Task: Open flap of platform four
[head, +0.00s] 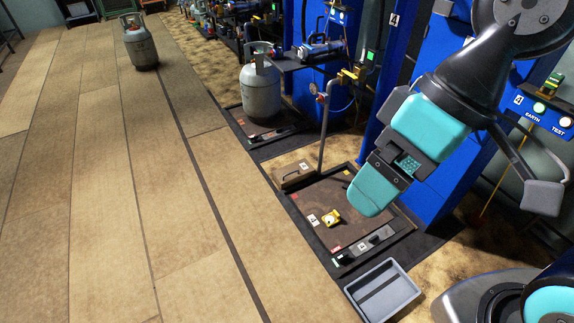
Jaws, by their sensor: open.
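A platform labelled 4 (335,195), a brown plate in a dark frame, lies on the floor at lower centre. Along its near edge runs a dark strip (362,243) with a 4 label and small red and green marks. I cannot tell which part is the flap, or whether it is raised. A yellow piece (331,217) sits on the plate near another 4 label. My gripper (372,190), with teal fingers, hangs over the right part of the platform and hides some of it. It is open, appears empty, and points down to the left.
A blue scale column marked 4 (395,75) stands behind my arm. A thin grey post (324,130) rises beside the platform. A grey bin (383,290) lies in front. The conveyor's near part is clear.

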